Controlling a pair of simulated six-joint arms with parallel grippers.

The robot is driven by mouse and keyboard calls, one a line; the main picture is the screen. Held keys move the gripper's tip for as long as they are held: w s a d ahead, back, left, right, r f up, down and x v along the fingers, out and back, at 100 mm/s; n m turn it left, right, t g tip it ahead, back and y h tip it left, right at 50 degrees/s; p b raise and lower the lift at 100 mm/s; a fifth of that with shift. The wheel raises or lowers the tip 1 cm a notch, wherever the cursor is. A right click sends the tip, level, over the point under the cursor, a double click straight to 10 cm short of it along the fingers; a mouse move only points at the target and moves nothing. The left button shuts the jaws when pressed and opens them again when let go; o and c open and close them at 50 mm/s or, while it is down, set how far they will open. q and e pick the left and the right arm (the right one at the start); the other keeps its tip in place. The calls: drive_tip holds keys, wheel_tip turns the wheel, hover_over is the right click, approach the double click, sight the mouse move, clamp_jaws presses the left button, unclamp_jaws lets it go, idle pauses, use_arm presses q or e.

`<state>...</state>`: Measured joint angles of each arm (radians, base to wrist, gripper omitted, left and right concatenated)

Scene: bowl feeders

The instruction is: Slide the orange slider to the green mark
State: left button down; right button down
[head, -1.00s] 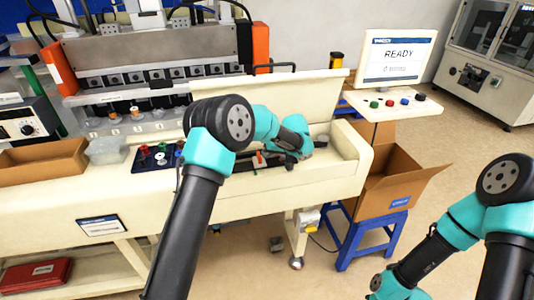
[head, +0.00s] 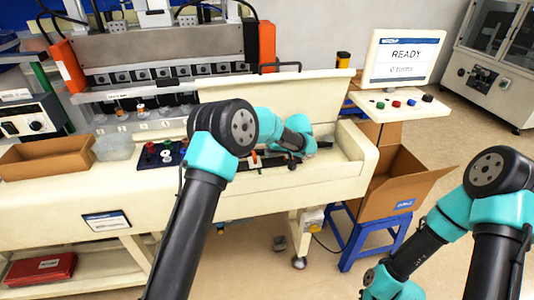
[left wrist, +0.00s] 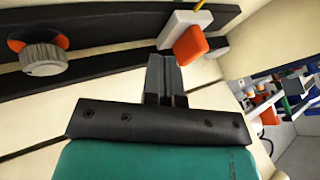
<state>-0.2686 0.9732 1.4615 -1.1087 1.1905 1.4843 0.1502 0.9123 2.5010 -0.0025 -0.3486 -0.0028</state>
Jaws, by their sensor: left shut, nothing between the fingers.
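The orange slider (left wrist: 190,45) is an orange block on a white carriage with a thin yellow pointer, at the top centre of the left wrist view. It sits on a black rail (left wrist: 110,62). In the head view the slider (head: 254,157) is small, beside my left arm. My left gripper (left wrist: 165,62) is shut and empty, its fingertips close to the slider's left side in the wrist view. I cannot tell if they touch it. In the head view my left gripper (head: 272,152) is partly hidden by my arm. I cannot make out the green mark. My right gripper is out of view.
A grey knob with an orange base (left wrist: 42,57) is left of the slider. A raised cream panel (head: 265,98) stands behind the rail. The screen (head: 403,60) reads READY. A cardboard box (head: 400,180) on a blue stool stands right of the bench.

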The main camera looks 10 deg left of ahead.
use_arm(q)
drive_tip(key=d, duration=0.2)
drive_tip(key=w, duration=0.1)
drive_tip(key=shift+d+r, duration=0.25)
drive_tip(key=shift+d, duration=0.15)
drive_tip(key=v, duration=0.9)
drive_tip(key=shift+r, duration=0.15)
drive_tip(key=shift+s+a, duration=0.1)
drive_tip(key=shift+s, duration=0.05)
